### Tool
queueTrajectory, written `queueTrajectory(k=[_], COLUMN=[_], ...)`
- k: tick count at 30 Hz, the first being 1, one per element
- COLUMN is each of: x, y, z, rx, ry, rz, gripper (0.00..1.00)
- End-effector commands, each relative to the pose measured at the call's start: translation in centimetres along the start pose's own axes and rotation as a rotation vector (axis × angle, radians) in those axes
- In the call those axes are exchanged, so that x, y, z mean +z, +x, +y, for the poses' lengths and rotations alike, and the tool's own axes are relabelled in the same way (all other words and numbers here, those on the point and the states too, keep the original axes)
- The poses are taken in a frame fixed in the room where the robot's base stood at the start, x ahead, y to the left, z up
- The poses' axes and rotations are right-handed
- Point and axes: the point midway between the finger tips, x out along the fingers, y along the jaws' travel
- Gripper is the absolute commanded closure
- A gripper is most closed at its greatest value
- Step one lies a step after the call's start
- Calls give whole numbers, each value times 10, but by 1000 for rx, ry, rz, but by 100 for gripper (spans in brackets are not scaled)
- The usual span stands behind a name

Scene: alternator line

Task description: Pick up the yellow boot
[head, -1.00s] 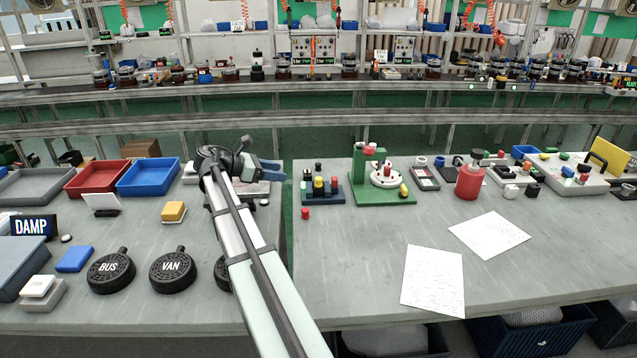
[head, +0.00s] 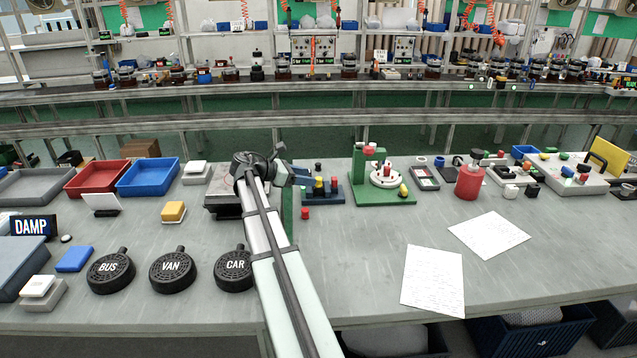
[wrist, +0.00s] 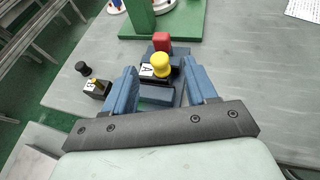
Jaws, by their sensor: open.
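The yellow boot (head: 319,181) is a small rounded yellow cap standing among other small caps at the blue rack (head: 337,198). In the wrist view the yellow boot (wrist: 162,63) shows between the fingers, beside a white label with a letter A. My gripper (head: 300,176) is at the rack's left side in the head view. In the wrist view my gripper (wrist: 161,74) has its two blue fingers apart, one on either side of the boot in the picture. Nothing is held. I cannot tell how high the fingers are above the boot.
A red cap (wrist: 161,38) stands just beyond the yellow boot, and a black cap (wrist: 82,68) stands left of it. A loose red piece (head: 305,213) lies in front of the rack. A green fixture (head: 372,198) stands close on the right. The bench's front middle is clear.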

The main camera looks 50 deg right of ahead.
Motion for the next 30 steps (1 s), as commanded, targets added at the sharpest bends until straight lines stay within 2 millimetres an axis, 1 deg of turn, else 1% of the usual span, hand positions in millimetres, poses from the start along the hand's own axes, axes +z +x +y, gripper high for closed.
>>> queueTrajectory(k=[3, 6, 9, 16, 17, 30], x=[-2, -2, -1, -1, -1, -2], y=[17, 30, 39, 40, 40, 40], z=[1, 1, 1, 1, 1, 1], rx=[-2, -2, -1, 0, 0, 0], ry=[0, 0, 1, 1, 1, 1], rz=[0, 0, 0, 0, 0, 0], gripper=[43, 43, 43, 43, 45, 87])
